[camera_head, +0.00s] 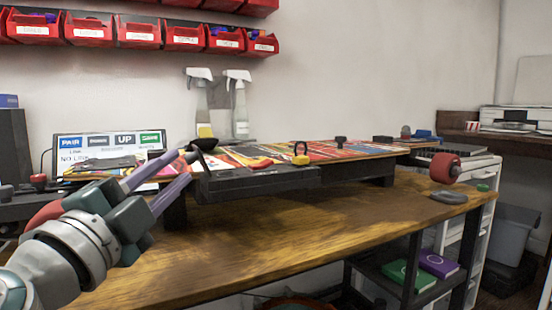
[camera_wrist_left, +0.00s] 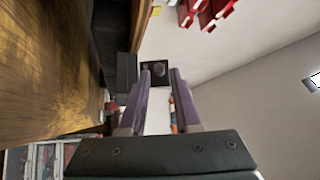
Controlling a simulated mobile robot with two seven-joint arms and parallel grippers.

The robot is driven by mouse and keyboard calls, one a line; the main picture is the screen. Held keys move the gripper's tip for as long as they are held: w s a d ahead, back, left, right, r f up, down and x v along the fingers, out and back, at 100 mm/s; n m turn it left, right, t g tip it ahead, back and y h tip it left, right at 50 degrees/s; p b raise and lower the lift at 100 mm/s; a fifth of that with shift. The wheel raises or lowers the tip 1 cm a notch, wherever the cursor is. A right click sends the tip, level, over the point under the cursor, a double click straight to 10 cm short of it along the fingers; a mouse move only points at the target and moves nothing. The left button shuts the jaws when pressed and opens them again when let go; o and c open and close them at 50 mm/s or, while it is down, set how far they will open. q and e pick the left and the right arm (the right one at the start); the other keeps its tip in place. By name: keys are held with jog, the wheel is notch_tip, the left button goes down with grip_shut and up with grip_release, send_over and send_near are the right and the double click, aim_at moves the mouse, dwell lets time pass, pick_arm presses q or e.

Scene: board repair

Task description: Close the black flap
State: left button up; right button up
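A long board with a colourful graphic (camera_head: 345,150) lies on a black stand on the wooden bench. A long black piece, which looks like the flap (camera_head: 260,182), runs along the front left of the stand, below the board's edge. I cannot tell how far it is open. My left gripper (camera_head: 188,166) is at the board's left end, near a small black cup-shaped part (camera_head: 205,144). Its two purple fingers are apart with nothing seen between them. In the left wrist view the gripper (camera_wrist_left: 163,80) also shows a gap, with a dark box-like thing beyond. My right gripper is out of view.
The wooden bench (camera_head: 330,225) has free room in front of the stand. Two spray bottles (camera_head: 240,105) stand behind, and a screen (camera_head: 110,145) stands at the left. Red bins (camera_head: 138,32) hang above.

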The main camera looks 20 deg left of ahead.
pick_arm(q)
jog(key=shift+x, duration=1)
grip_shut()
